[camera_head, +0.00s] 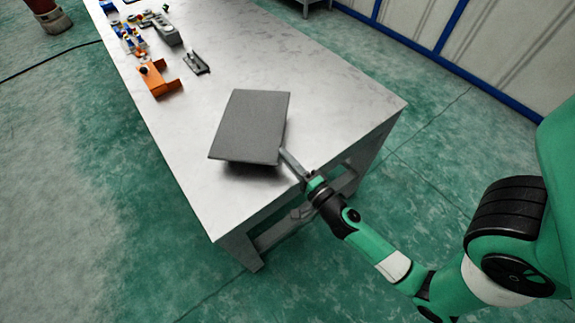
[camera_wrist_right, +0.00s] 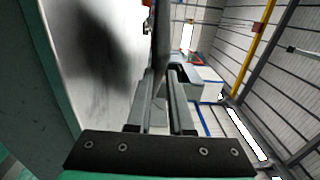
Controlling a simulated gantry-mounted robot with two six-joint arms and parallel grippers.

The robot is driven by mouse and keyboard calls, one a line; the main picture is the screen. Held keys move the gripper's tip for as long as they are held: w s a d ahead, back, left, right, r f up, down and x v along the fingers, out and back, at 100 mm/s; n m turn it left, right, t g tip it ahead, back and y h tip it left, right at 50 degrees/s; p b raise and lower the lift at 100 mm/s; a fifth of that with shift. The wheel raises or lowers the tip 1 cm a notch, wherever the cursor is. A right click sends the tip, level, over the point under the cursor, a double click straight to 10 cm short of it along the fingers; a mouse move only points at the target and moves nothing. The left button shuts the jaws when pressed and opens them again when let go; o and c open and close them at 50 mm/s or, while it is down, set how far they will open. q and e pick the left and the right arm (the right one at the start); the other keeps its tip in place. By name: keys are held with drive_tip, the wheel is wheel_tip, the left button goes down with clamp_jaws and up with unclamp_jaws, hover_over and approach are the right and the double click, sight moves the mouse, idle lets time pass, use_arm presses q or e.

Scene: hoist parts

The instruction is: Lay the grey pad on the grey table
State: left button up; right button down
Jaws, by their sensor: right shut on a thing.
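The grey pad (camera_head: 250,126) is a flat dark grey slab above the near part of the grey table (camera_head: 345,95) in the head view. A shadow shows under its near edge, so that edge is apart from the tabletop. My right gripper (camera_head: 284,153) is shut on the pad's near right edge. In the right wrist view the pad (camera_wrist_right: 162,40) shows edge-on between the two fingers (camera_wrist_right: 160,95), with the table surface (camera_wrist_right: 95,60) to the left. Whether the pad's far edge touches the table is unclear. My left gripper is not in view.
An orange bracket (camera_head: 157,79) and a small dark part (camera_head: 196,63) lie on the table beyond the pad. A grey part (camera_head: 166,29) and several small coloured pieces (camera_head: 130,38) lie farther back. The tabletop right of the pad is clear.

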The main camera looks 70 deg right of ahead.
sight(295, 181)
drive_tip(key=shift+d+f+b, duration=0.1)
drive_tip(key=shift+f+b, duration=1.8)
drive_tip(key=shift+f, duration=0.3)
drive_tip(key=c, duration=1.1)
unclamp_jaws()
drive_tip(key=shift+r+p, duration=0.85)
drive_tip(key=shift+r, duration=0.05)
drive_tip(key=s+a+b, duration=0.1)
drive_tip(key=s+a+f+b, duration=0.1)
drive_tip(key=s, duration=0.1)
drive_tip(key=shift+s+a+f+b, duration=0.1)
drive_tip(key=shift+a+f+b, duration=0.1)
drive_tip(key=shift+b, duration=0.1)
drive_tip(key=shift+r+b+v, duration=0.2)
drive_tip(key=shift+b+v, duration=0.4)
drive_tip(key=shift+v, duration=1.4)
drive_tip(key=shift+r+b+v, duration=0.2)
drive_tip(key=shift+b+v, duration=0.4)
drive_tip(key=shift+v, duration=1.4)
drive_tip(key=shift+d, duration=0.15)
